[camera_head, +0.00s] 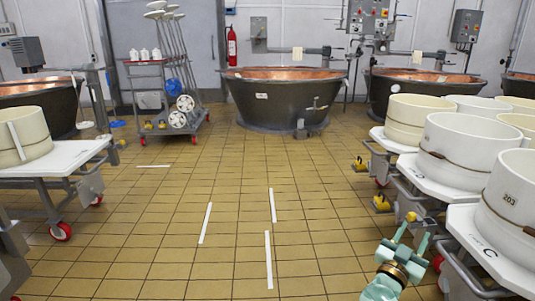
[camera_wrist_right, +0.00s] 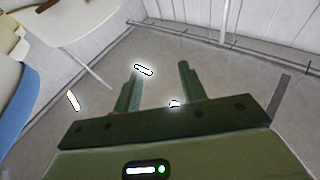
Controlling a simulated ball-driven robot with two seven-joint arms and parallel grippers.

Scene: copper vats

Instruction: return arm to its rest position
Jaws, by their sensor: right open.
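My right gripper (camera_head: 416,231) is at the lower right of the head view, over the tiled floor and just left of the right-hand carts. Its two pale green fingers are apart with nothing between them. My left gripper and left arm do not show in either view.
A white cart (camera_head: 480,243) with cheese moulds (camera_head: 510,205) stands close right of my right gripper. Another cart (camera_head: 65,158) is at left. Copper vats (camera_head: 283,100) and a tool trolley (camera_head: 145,75) stand at the back. The middle floor (camera_head: 235,190) is clear.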

